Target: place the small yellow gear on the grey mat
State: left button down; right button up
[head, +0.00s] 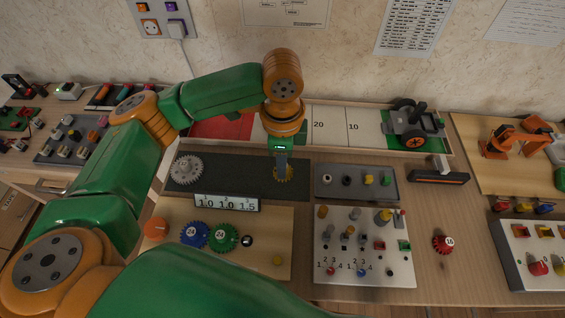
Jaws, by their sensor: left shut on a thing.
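The small yellow gear (284,175) is at the tip of my left gripper (282,163), which is shut on it. The gripper points down over the right part of the dark grey mat (235,176). The gear appears at or very close to the mat surface; I cannot tell whether it touches. The fingers hide part of the gear. My right gripper is not in view.
A grey gear (186,169) lies on the mat's left end. A number display (227,203) stands at its front edge. Blue (194,235) and green (224,237) gears lie on a wooden board in front. A grey peg tray (356,182) is just right of the mat.

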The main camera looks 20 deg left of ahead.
aim_at(289, 168)
pick_arm(q)
jog(key=w+f, duration=0.1)
jog(key=f, duration=0.1)
jog(key=w+f, duration=0.2)
jog(key=shift+w+d+f, duration=0.2)
jog(key=shift+w, duration=0.05)
jog(key=shift+s+f, duration=0.1)
jog(key=shift+f, duration=1.15)
jog(key=shift+f, duration=0.15)
jog(key=c, duration=0.7)
grip_release()
notch_tip(289, 168, up, 12)
jog(key=shift+r, duration=0.2)
